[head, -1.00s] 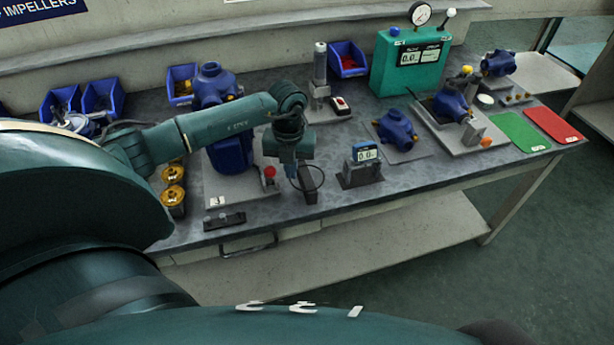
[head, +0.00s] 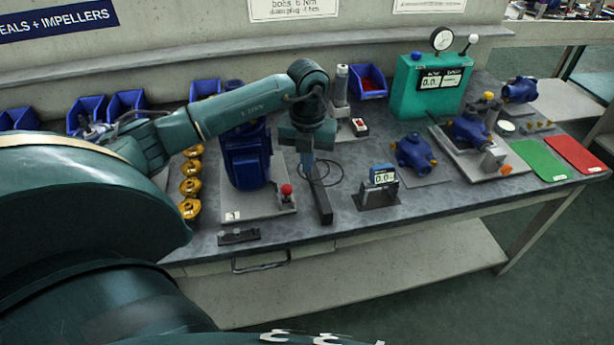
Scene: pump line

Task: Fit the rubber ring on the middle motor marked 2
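My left gripper (head: 308,172) points down over the front middle of the bench. Its fingers are small and blurred, so I cannot tell how far apart they are. A thin dark loop (head: 342,171), which looks like the rubber ring, shows around or just behind the fingertips; I cannot tell if it is gripped. A large blue motor (head: 246,163) stands on a light plate (head: 257,208) left of the gripper, partly behind my arm. I cannot read a 2 on any motor. My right gripper is out of view.
Yellow-orange parts (head: 190,187) line the left. A teal test box (head: 428,88) stands behind. Green (head: 541,160) and red (head: 577,153) mats lie at the right end.

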